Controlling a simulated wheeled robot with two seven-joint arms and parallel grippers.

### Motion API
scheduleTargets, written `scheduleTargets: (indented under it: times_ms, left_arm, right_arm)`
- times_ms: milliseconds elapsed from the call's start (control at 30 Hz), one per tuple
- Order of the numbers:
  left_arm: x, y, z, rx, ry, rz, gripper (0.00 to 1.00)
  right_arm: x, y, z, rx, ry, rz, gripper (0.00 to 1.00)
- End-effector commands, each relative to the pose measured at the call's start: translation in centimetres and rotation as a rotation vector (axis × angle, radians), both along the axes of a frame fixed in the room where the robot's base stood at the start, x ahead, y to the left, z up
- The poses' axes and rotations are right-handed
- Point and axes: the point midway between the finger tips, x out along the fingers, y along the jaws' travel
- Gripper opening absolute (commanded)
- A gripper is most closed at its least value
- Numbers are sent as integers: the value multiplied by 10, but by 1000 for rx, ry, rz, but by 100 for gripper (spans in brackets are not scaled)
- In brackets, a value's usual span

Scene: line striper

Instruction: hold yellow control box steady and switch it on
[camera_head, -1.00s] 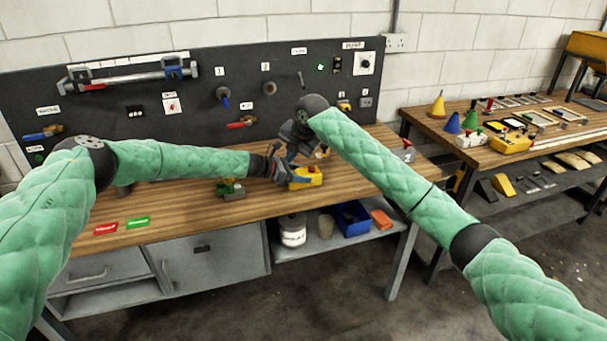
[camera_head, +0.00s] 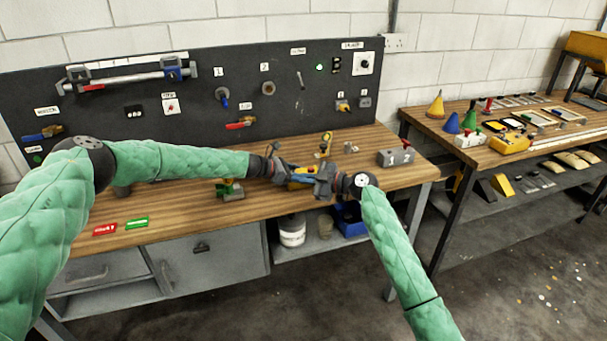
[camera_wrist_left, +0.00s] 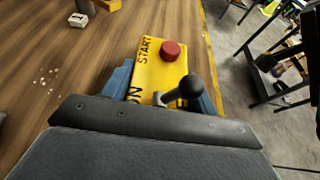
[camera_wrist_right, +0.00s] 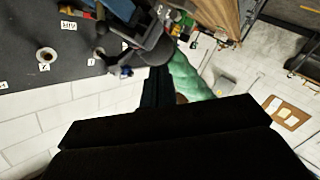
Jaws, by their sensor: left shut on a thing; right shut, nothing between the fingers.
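The yellow control box (camera_head: 300,184) sits near the front edge of the bench, partly hidden by my grippers. In the left wrist view the box (camera_wrist_left: 152,62) shows the word START, a red button (camera_wrist_left: 171,51) and part of the word ON. A lever with a black ball knob (camera_wrist_left: 189,87) leans to the right there. My left gripper (camera_head: 284,174) is shut on the box, with a blue finger on each side. My right gripper (camera_head: 312,181) is shut and empty close to the box's right; contact cannot be told. Its dark fingers (camera_wrist_right: 157,88) show together in the right wrist view.
A green and yellow item (camera_head: 230,190) stands left of the box. Red and green labels (camera_head: 121,226) lie at left. The grey panel (camera_head: 200,105) closes off the back.

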Motion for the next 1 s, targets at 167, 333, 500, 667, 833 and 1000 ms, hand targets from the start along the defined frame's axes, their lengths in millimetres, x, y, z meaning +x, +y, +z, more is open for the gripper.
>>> scheduleTargets:
  times_ms: [167,333,500,667,833,1000]
  left_arm:
    - [0,0,0,0,0,1,18]
    - [0,0,0,0,0,1,18]
    - [0,0,0,0,0,1,18]
    - [0,0,0,0,0,1,18]
    - [0,0,0,0,0,1,18]
    - [0,0,0,0,0,0,18]
  right_arm:
    - [-3,-44,-23,203,113,-117,0]
    - [-6,-83,-42,354,196,-211,0]
    - [-9,-108,-54,439,241,-267,0]
    - [-10,-116,-58,464,254,-284,0]
    - [-10,-116,-58,464,254,-284,0]
    - [-9,-114,-57,464,254,-283,0]
